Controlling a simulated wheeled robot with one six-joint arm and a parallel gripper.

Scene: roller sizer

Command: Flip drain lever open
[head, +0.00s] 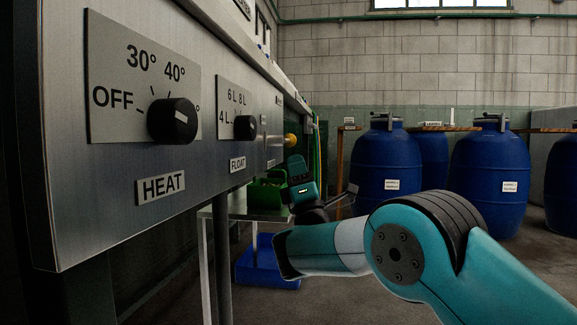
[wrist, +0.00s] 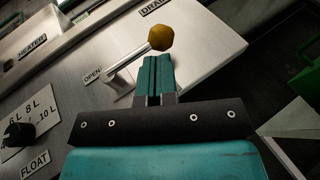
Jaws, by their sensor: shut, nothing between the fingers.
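The drain lever has a yellow ball knob (wrist: 160,38) on a metal rod (wrist: 134,60), with its pivot on a steel panel. The rod slants from the pivot up and right in the wrist view. An OPEN label (wrist: 92,76) sits left of the pivot, and a DRAIN label (wrist: 155,8), partly cut off, is above. My gripper (wrist: 154,64) is shut and empty. Its teal fingertips are right of the rod and just below the knob in the picture; I cannot tell whether they touch. In the head view the knob (head: 291,139) sticks out from the panel's far end.
The HEAT dial (head: 172,121) and FLOAT dial (head: 245,128) are on the same panel, nearer in the head view. A green crate (head: 266,192) stands beyond them, with a blue bin (head: 268,270) below. Blue barrels (head: 388,165) stand at the back.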

